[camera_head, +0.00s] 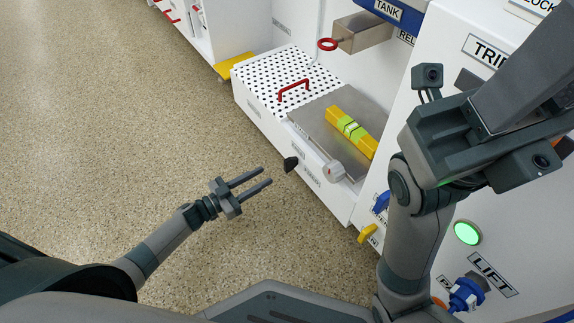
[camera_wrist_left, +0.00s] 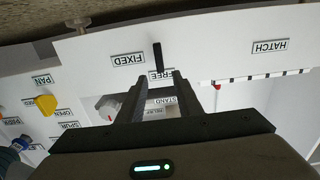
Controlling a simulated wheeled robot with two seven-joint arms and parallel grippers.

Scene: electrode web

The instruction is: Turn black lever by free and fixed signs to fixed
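The black lever (camera_head: 290,164) sticks out of the white front panel of the cabinet. In the left wrist view the lever (camera_wrist_left: 157,56) stands close by the FREE sign (camera_wrist_left: 161,75), with the FIXED sign (camera_wrist_left: 129,60) to its left. My left gripper (camera_head: 268,177) is open, its two fingers apart and pointing at the panel. In the left wrist view the lever appears between the lines of the fingertips (camera_wrist_left: 160,74) and beyond them; I cannot tell contact, but nothing appears gripped. My right arm shows at the right, but its fingers are not visible.
A white knob (camera_head: 333,172) sits right of the lever. A yellow level (camera_head: 350,131) lies on a grey plate. A red handle (camera_head: 293,90) stands on the perforated top. Yellow (camera_head: 367,234) and blue (camera_head: 381,202) handles are at right. The floor (camera_head: 150,130) to the left is clear.

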